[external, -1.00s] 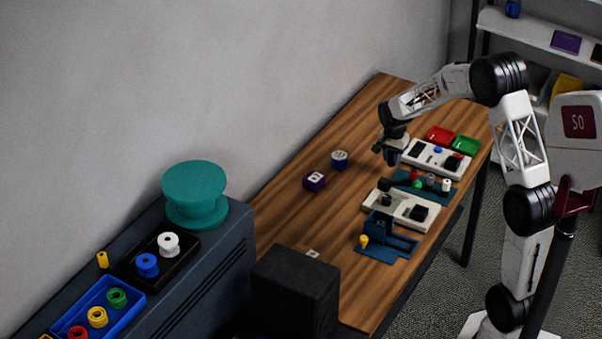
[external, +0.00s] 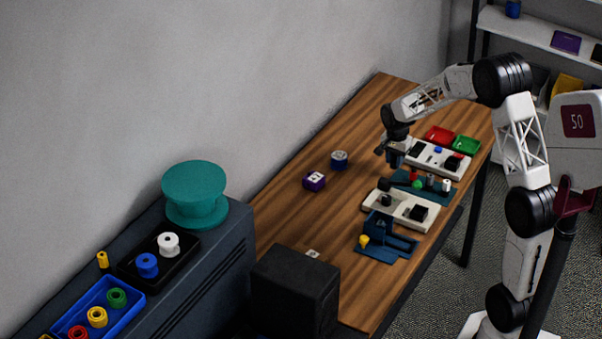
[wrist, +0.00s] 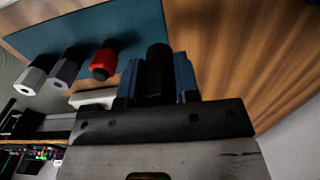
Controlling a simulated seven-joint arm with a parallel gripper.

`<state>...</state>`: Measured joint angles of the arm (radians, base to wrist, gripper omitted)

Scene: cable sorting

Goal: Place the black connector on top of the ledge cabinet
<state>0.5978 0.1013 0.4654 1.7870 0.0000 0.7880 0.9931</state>
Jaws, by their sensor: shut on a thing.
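My gripper (external: 393,158) points down over the table, near the teal mat (external: 407,192). In the wrist view its blue fingers (wrist: 157,85) are shut on the dark black connector (wrist: 158,68), which stands between them. In the external view the connector in the jaws is hard to make out. A dark piece (external: 384,184) shows at the mat's left end; I cannot tell whether it is separate from the held one. The ledge cabinet (external: 222,258) is the long dark blue-grey unit at the lower left, far from my gripper.
A teal spool (external: 194,195), a black tray (external: 190,253) and a blue tray (external: 87,312) occupy the cabinet top. A black box (external: 295,290) stands beside it. Red (wrist: 103,63), grey (wrist: 62,72) and white (wrist: 30,80) connectors are near my gripper.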

